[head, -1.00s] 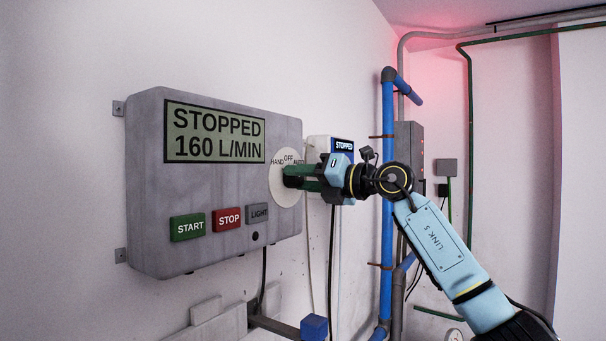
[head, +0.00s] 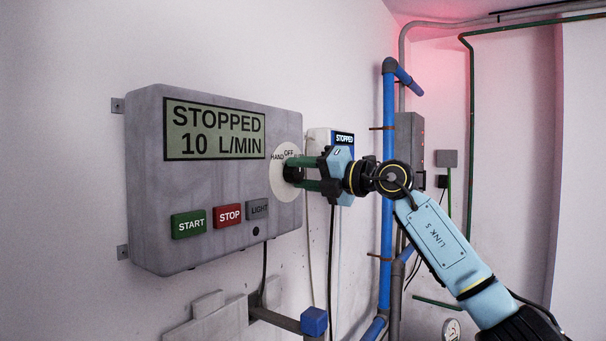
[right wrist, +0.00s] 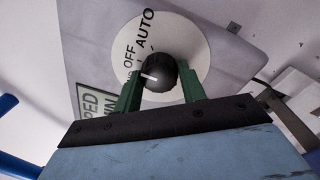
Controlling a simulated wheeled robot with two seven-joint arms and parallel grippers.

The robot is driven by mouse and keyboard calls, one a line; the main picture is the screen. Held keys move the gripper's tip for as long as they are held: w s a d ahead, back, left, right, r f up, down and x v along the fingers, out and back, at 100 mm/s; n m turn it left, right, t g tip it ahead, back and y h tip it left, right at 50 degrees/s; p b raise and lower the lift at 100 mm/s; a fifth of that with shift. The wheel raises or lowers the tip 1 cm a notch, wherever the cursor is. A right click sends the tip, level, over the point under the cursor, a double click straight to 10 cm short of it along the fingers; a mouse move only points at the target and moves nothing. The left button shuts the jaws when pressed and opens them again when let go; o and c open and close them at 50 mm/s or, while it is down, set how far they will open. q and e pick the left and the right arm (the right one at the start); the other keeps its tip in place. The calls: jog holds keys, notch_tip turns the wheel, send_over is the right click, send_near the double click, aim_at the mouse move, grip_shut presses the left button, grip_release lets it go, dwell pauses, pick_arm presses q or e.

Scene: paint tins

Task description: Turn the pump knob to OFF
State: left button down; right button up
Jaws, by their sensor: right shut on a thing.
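The pump knob (right wrist: 158,72) is black with a white pointer mark, on a white round dial (right wrist: 191,35) printed HAND, OFF and AUTO. In the right wrist view the mark faces the left side, where HAND and OFF sit close together; I cannot tell exactly which it meets. My right gripper (head: 297,174) is shut on the knob, its green fingers on either side of it. In the head view the fingers hide the knob's face and AUTO. The grey control box (head: 150,200) displays STOPPED, 10 L/MIN. My left gripper is not in view.
Below the display are the START (head: 188,223), STOP (head: 229,215) and LIGHT (head: 257,209) buttons. A smaller unit (head: 343,139) labelled STOPPED and a blue pipe (head: 387,220) stand on the wall to the right, close behind my gripper.

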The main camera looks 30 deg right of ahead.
jog(key=o, duration=1)
jog(key=shift+c, duration=0.2)
jog(key=b+v, duration=0.4)
jog(key=v, duration=0.9)
jog(key=shift+s, duration=0.2)
jog(key=shift+d, duration=0.15)
